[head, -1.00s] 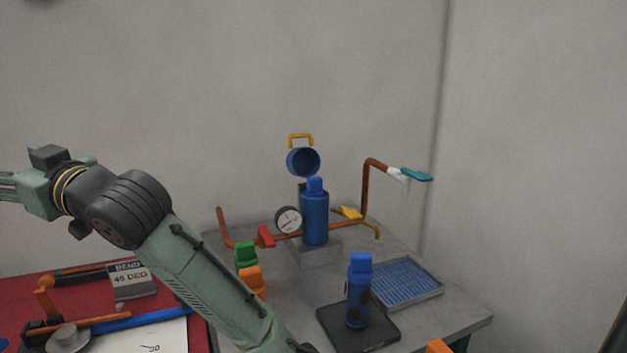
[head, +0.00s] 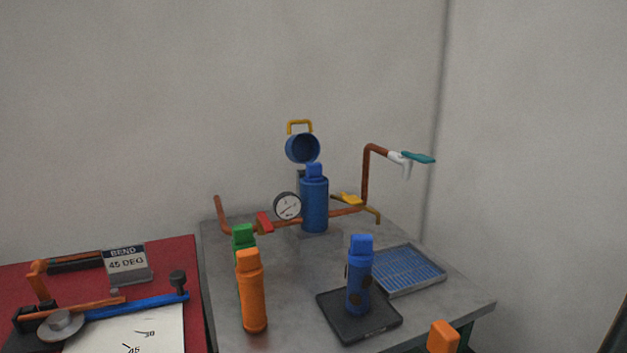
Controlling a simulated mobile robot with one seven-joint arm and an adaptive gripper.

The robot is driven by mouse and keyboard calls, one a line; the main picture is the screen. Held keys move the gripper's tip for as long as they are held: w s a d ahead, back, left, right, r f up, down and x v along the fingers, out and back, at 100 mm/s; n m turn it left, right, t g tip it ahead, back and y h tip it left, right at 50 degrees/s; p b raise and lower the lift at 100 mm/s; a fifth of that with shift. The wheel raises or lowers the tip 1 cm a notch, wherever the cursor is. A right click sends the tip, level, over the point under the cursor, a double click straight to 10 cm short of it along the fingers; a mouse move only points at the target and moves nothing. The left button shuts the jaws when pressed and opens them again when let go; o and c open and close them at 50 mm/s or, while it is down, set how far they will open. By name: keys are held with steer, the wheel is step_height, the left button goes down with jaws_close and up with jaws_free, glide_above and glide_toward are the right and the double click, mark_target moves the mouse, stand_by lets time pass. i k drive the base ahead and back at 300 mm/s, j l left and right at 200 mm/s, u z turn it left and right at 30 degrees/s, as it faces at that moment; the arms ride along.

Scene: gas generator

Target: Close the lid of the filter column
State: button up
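The filter column (head: 314,206) is a blue cylinder at the back of the grey table, with a smaller blue block showing at its top. Its round blue lid (head: 302,148) stands open above and behind the column, hollow side facing me. A yellow handle (head: 300,125) sits on the lid's upper edge. My gripper is out of view in the head view, and so is my arm.
A gauge (head: 287,206) and copper pipes (head: 367,181) flank the column. Green (head: 243,237) and orange (head: 252,292) bottles stand front left. A blue bottle (head: 359,281) stands on a black plate (head: 335,327) beside a blue-grated tray (head: 408,270). A red table (head: 190,262) adjoins at left.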

mark_target(304, 148)
steer(key=l+u, duration=0.1)
steer(key=l, duration=0.35)
steer(key=i+j, duration=0.15)
steer(key=i, duration=0.35)
steer(key=i+j, duration=0.1)
steer(key=i, duration=0.35)
steer(key=j+u, duration=0.05)
